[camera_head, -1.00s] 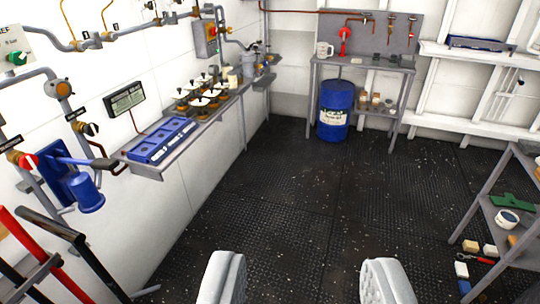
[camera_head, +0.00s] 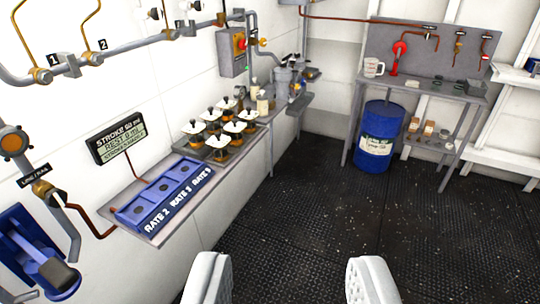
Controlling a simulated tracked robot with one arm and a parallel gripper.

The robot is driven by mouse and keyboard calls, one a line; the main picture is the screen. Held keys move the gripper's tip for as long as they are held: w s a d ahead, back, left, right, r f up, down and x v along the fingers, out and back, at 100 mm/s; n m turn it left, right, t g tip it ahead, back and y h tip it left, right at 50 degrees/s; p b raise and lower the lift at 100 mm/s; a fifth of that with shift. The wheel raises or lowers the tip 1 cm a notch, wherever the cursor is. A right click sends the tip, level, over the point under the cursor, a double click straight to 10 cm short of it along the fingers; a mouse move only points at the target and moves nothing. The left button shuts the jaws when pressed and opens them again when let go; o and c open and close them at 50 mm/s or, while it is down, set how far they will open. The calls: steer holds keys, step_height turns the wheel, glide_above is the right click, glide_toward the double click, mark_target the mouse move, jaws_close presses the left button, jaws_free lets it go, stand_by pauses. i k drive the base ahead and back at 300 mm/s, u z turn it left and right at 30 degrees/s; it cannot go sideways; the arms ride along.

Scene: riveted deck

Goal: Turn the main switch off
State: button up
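A grey switch box (camera_head: 233,53) is fixed high on the left wall, near the far corner. It has a yellow plate with a red knob (camera_head: 240,41) on its front; which way the knob points is too small to tell. No label that reads main switch is legible. My gripper (camera_head: 288,262) shows at the bottom of the view, its two pale fingers wide apart with only dark floor seen between them. It is open and empty, well short of the switch box and to its right.
A wall shelf below the box carries a blue tray (camera_head: 165,195) marked with rates and several white-topped jars (camera_head: 222,130). Pipes run along the left wall. A blue drum (camera_head: 380,136) stands under the back bench (camera_head: 425,91). The middle floor (camera_head: 310,215) is clear.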

mark_target(242, 45)
steer(key=u, duration=0.1)
steer(key=i, duration=1.8)
steer(key=z, duration=0.85)
steer(key=i, duration=2)
steer(key=u, duration=0.75)
